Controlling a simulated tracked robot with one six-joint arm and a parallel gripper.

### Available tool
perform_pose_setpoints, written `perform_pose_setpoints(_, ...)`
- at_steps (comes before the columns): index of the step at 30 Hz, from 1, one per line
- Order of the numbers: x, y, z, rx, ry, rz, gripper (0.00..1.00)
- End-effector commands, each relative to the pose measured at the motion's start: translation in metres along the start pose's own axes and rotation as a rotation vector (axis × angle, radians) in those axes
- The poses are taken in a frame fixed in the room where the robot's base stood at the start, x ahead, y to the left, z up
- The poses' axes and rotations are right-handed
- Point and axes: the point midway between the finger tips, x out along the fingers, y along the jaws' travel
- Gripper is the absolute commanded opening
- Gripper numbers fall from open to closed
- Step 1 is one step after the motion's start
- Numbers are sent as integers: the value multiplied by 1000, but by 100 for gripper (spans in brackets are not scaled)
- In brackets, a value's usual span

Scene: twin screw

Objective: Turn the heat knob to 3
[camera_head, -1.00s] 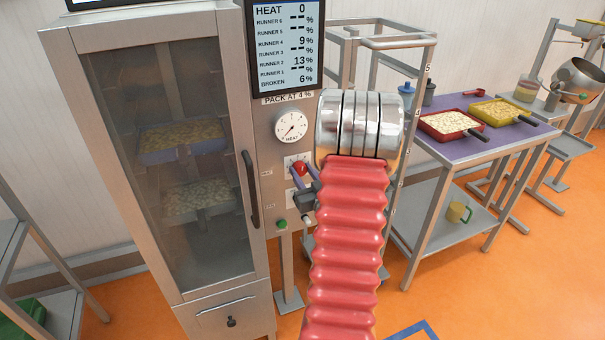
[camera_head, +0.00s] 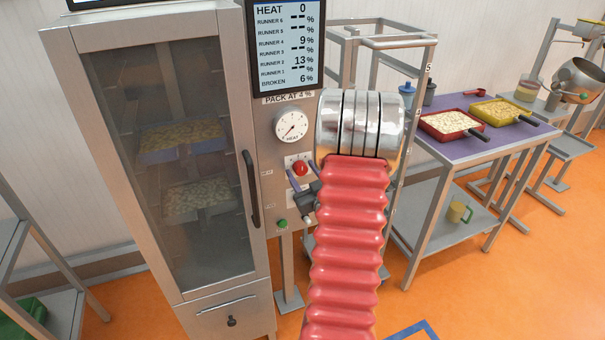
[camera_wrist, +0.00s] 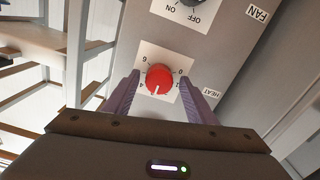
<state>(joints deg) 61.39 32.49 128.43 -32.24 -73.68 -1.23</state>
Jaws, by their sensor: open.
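The red heat knob (camera_head: 299,169) sits on a white dial plate on the grey control panel, below a round gauge. In the wrist view the knob (camera_wrist: 159,78) lies between and just beyond the purple fingers of my gripper (camera_wrist: 160,88). The fingers are open, one on each side of it, with a gap visible on both sides. Numbers show around the dial, with a HEAT label beside it. The white pointer mark is at the knob's lower edge in the wrist view. The display (camera_head: 287,45) reads HEAT 0. My arm hides part of the panel's right side.
A grey ON/OFF fan switch (camera_wrist: 190,3) is close to the knob on the same panel. A green button (camera_head: 282,224) is below. A glass-door cabinet (camera_head: 180,160) with a dark handle stands left. A table (camera_head: 470,146) with trays is at right.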

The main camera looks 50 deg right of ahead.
Motion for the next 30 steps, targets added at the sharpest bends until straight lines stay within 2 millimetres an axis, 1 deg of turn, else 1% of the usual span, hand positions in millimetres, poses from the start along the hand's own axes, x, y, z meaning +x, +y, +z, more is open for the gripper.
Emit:
perform_pose_setpoints(6,-1,1,0,0,0,1,51)
perform_pose_setpoints(11,-10,1,0,0,-1,2,51)
perform_pose_setpoints(17,-38,1,1,0,-2,3,51)
perform_pose_setpoints(30,-115,0,1,1,-2,3,51)
